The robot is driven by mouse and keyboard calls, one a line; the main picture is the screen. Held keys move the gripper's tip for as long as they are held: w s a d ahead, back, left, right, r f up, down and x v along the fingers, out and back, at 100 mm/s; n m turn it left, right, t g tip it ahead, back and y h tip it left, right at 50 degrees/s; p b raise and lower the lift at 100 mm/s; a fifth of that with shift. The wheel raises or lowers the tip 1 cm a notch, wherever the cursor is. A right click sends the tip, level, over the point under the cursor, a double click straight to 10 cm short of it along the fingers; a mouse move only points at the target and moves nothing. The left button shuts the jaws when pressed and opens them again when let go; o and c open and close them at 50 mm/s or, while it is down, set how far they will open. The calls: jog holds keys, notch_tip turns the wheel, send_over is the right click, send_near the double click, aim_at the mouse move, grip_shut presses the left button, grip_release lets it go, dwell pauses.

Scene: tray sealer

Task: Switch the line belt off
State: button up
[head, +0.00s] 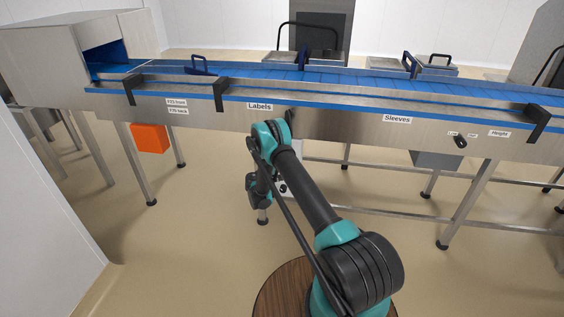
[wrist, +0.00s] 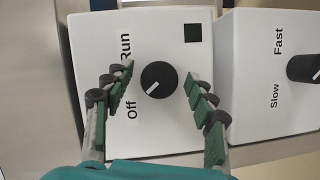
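The line belt's switch box is a white box (wrist: 95,35) with a round black knob (wrist: 159,79) and the labels "Run" and "Off" in the wrist view. The knob's white mark points down-left, toward "Off". My gripper (wrist: 158,74) is open, with one finger on each side of the knob and visible gaps between them and it. Whether the fingertips touch the box face is unclear. In the head view the switch box is mostly hidden behind my arm, under the conveyor (head: 340,122).
A second white box (wrist: 285,110) with a black knob (wrist: 304,68) marked "Slow" and "Fast" stands close on the right in the wrist view. An orange box (head: 150,138) hangs under the conveyor. Conveyor legs (head: 468,205) stand on open floor.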

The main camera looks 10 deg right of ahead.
jog(key=v, duration=0.7)
jog(key=shift+s, duration=0.25)
jog(key=shift+a, duration=0.1)
jog(key=s+d+r+m+g+y, duration=0.25)
jog(key=s+d+r, duration=0.45)
jog(key=r, duration=0.4)
jog(key=s+d+r+m+g+y, duration=0.2)
jog(key=s+d+r+g, duration=0.25)
jog(key=s+r, duration=0.6)
jog(key=s+a+m+g+y, duration=0.1)
jog(key=s+y, duration=0.5)
jog(key=s, duration=2.6)
jog(key=shift+s+a+r+m+g, duration=0.25)
jog(key=shift+a+r+m+g, duration=0.1)
jog(key=shift+a+m, duration=0.45)
